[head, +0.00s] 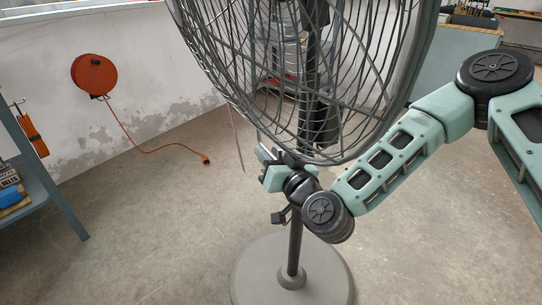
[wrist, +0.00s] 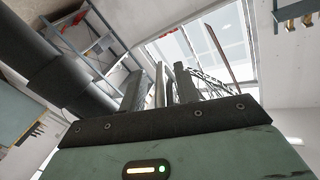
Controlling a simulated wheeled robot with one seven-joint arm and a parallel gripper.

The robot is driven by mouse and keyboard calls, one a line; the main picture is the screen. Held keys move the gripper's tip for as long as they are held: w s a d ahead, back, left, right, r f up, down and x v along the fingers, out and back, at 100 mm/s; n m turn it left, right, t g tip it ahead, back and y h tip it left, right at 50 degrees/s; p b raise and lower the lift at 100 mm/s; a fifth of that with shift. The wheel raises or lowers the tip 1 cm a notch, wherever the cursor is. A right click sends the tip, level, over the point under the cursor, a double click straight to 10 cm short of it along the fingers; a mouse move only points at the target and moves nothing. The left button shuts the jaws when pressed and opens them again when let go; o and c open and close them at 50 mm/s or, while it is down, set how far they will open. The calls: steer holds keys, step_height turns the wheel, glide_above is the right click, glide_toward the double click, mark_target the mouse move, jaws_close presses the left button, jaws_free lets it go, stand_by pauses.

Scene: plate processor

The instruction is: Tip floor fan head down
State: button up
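The floor fan's head is a large round grey wire cage (head: 290,75), cut off at the top of the head view. It stands upright on a dark pole (head: 296,240) with a round grey base (head: 292,275). My gripper (head: 270,155) is at the cage's lower rim, in front of the pole. In the wrist view, the fingers (wrist: 160,88) point up and stand apart, with a thin grey strip between them that looks like the rim. Part of the wire cage (wrist: 208,85) shows beside the right finger. Contact with the rim cannot be told.
An orange cable reel (head: 94,75) hangs on the left wall, its cord trailing to the floor. A blue-grey shelf (head: 50,170) stands at the left edge. A cabinet (head: 450,65) is at the back right. The concrete floor around the base is clear.

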jaws_close()
steer(key=shift+n, duration=0.8)
steer(key=d, duration=0.1)
steer(key=w+d, duration=0.1)
steer(key=d+f, duration=0.1)
steer(key=shift+w+d, duration=0.25)
steer(key=shift+w, duration=0.15)
jaws_free()
